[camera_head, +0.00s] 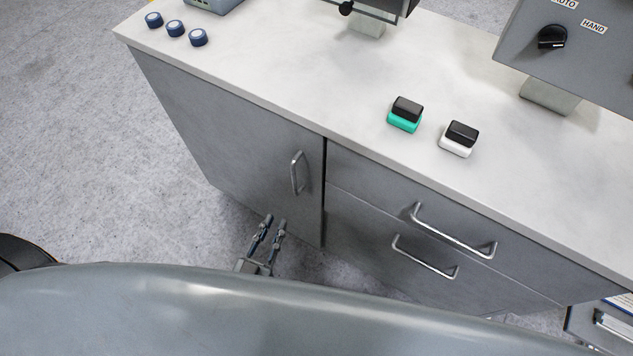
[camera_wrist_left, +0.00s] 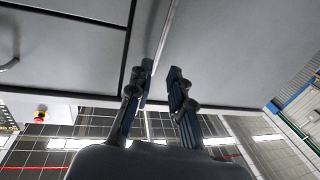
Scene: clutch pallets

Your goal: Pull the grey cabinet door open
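The grey cabinet door (camera_head: 225,125) is closed, flush with the cabinet front. Its vertical metal handle (camera_head: 297,172) is near the door's right edge. My left gripper (camera_head: 275,220) is in front of the door, below and left of the handle in the head view. Its two fingers are apart, with nothing held. In the left wrist view, the left gripper's fingers (camera_wrist_left: 156,78) point at the door (camera_wrist_left: 225,50), and the handle bar (camera_wrist_left: 163,40) runs down between the fingertips, nearer the left one. Contact with the handle cannot be told. My right gripper is not in view.
Drawers with bar handles (camera_head: 455,235) are right of the door. The worktop (camera_head: 320,70) holds blue round knobs (camera_head: 175,28), a green-and-black block (camera_head: 405,114), a white-and-black block (camera_head: 459,138) and a control panel (camera_head: 580,45). The floor (camera_head: 80,130) left of the cabinet is clear.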

